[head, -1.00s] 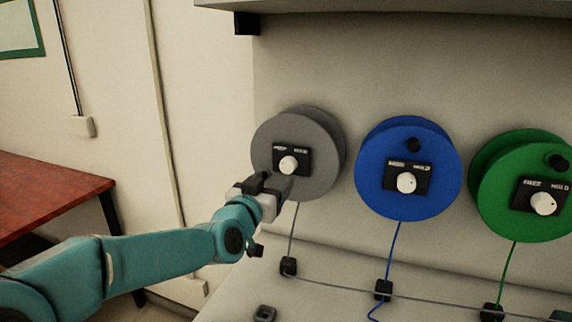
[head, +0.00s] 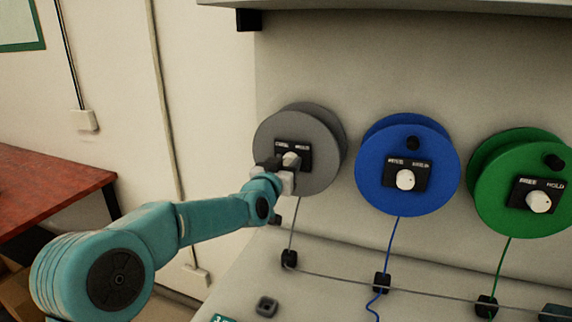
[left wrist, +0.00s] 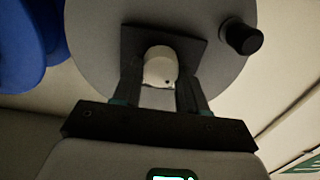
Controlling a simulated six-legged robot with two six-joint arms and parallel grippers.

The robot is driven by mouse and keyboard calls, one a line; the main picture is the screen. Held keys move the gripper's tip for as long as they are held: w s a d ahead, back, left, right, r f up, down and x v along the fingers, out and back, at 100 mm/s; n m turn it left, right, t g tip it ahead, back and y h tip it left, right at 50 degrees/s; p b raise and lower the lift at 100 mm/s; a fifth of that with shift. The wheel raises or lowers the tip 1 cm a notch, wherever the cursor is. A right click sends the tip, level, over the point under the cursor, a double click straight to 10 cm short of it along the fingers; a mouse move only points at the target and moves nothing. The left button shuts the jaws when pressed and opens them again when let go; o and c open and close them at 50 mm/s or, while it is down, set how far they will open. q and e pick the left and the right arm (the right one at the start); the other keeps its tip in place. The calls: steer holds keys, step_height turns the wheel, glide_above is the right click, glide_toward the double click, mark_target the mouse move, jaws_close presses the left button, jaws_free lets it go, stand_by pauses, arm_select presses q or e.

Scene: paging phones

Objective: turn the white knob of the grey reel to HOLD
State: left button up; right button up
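The grey reel (head: 325,135) is on the pale wall panel, left of the other reels. Its black plate carries two labels too small to read and a white knob (head: 291,159). My left gripper (head: 288,166) is at the knob and partly covers it and the plate. In the left wrist view the white knob (left wrist: 160,67) lies between the two dark fingers (left wrist: 160,85), one close on each side. I cannot tell whether they touch it. A small dark mark shows on the knob near its edge. My right gripper is not in view.
A blue reel (head: 400,190) and a green reel (head: 530,220) stand to the right, each with a white knob. A black crank handle (left wrist: 241,37) sticks out of the grey reel. Cords run down to black blocks on the ledge. A red table (head: 45,190) is at left.

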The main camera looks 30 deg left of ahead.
arm_select(q)
steer(key=shift+m, duration=0.4)
steer(key=m, duration=0.3)
steer(key=shift+d, duration=0.1)
steer(key=m, duration=0.9)
steer(key=shift+d+f+m+p, duration=0.1)
steer(key=shift+m+p, duration=0.3)
steer(key=shift+f+m+p, duration=0.1)
steer(key=shift+m+p, duration=0.2)
steer(key=shift+m, duration=1.7)
steer(key=o, duration=1.1)
